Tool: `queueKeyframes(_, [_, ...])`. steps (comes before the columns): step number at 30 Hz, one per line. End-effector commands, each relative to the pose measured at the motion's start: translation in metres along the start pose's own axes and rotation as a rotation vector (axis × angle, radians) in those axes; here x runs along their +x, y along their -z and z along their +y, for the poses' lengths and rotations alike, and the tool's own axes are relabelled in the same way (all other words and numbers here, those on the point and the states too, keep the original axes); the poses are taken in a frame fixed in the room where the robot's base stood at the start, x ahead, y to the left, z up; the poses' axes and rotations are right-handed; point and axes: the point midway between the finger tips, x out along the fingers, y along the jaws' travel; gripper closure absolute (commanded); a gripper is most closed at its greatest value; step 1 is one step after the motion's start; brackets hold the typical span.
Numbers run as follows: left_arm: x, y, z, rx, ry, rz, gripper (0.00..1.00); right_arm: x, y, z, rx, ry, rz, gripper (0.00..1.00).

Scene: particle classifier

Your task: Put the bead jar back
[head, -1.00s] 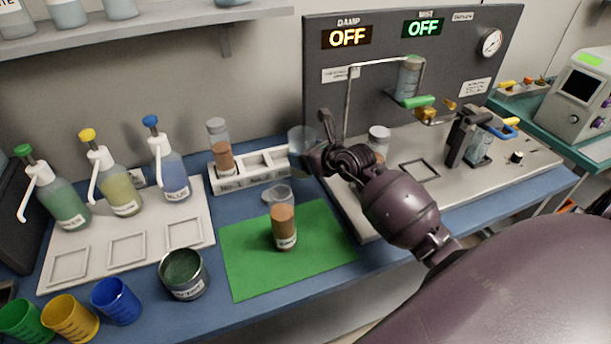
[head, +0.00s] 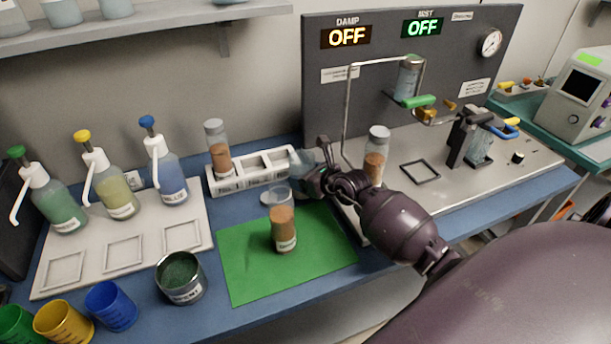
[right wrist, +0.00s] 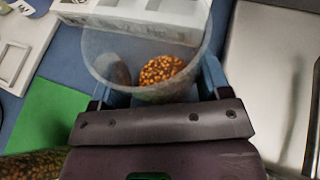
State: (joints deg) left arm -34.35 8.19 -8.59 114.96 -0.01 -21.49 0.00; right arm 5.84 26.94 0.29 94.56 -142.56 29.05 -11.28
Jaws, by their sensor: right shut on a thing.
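My right gripper (head: 308,178) is shut on a clear bead jar (head: 299,162), held beside the right end of the white rack (head: 235,187). In the right wrist view the jar (right wrist: 105,60) is between the fingers (right wrist: 155,95), and orange beads show through its clear wall. The gripper hides part of the jar, and I cannot tell whether its base touches anything. The rack holds one jar of brown-orange grains (head: 219,158) in its left slot; the slots to its right look empty. My left gripper is not in view.
A brown-filled jar (head: 283,230) stands on the green mat (head: 245,275), close to my gripper. Another brown-filled jar (head: 374,165) stands on the grey apparatus base behind my arm. A dark-green-filled tin (head: 182,290) and pump bottles (head: 168,175) are to the left.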

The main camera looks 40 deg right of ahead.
Motion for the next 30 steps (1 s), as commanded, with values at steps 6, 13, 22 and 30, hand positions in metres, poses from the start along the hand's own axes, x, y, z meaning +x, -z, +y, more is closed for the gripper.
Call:
queueKeyframes(6, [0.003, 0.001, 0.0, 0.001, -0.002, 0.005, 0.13, 0.001, 0.003, 0.0, 0.001, 0.0, 0.0, 0.19])
queueKeyframes(13, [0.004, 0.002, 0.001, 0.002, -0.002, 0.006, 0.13, 0.001, 0.003, 0.0, 0.001, 0.0, 0.0, 0.04])
queueKeyframes(22, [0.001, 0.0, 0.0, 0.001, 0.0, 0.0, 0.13, -0.008, 0.0, 0.0, 0.001, 0.0, 0.001, 0.04])
queueKeyframes(30, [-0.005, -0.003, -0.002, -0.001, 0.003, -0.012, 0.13, -0.056, -0.001, 0.0, 0.002, 0.001, 0.0, 0.04])
